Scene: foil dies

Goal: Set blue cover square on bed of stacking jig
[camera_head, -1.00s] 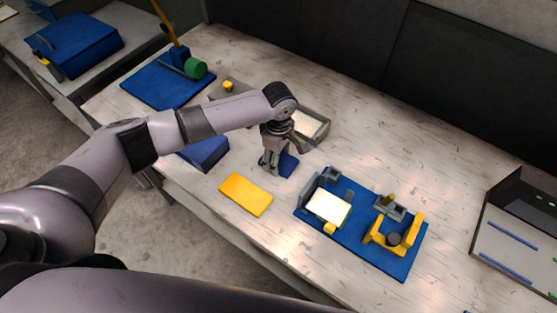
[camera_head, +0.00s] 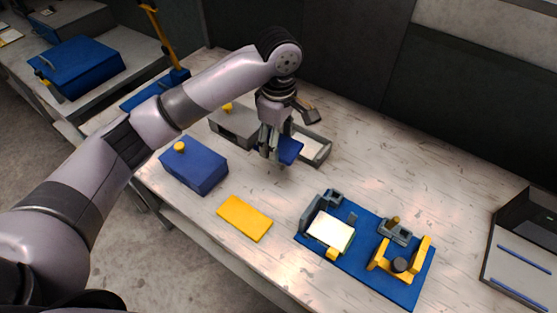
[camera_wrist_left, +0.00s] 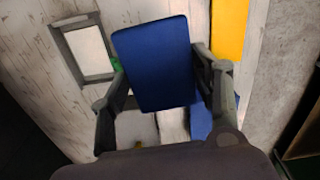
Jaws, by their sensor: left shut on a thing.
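My left gripper (camera_head: 270,153) is shut on the blue cover (camera_head: 290,150), a flat blue plate held above the table near the grey tray. In the left wrist view the blue cover (camera_wrist_left: 157,62) sits between the two fingers of the gripper (camera_wrist_left: 162,85), its broad face filling the middle. The stacking jig (camera_head: 370,270) is a blue base at the right of the table, with grey corner stops. Its bed (camera_head: 330,230) carries a white sheet, with a yellow piece at the front edge. The cover is apart from the jig, to its upper left. My right gripper is not seen.
A yellow plate (camera_head: 244,217) lies flat left of the jig. A blue box with a yellow knob (camera_head: 195,167) stands at the left. A grey tray with white contents (camera_head: 314,148) lies behind the gripper. A dark-walled bin (camera_head: 515,262) stands at the far right.

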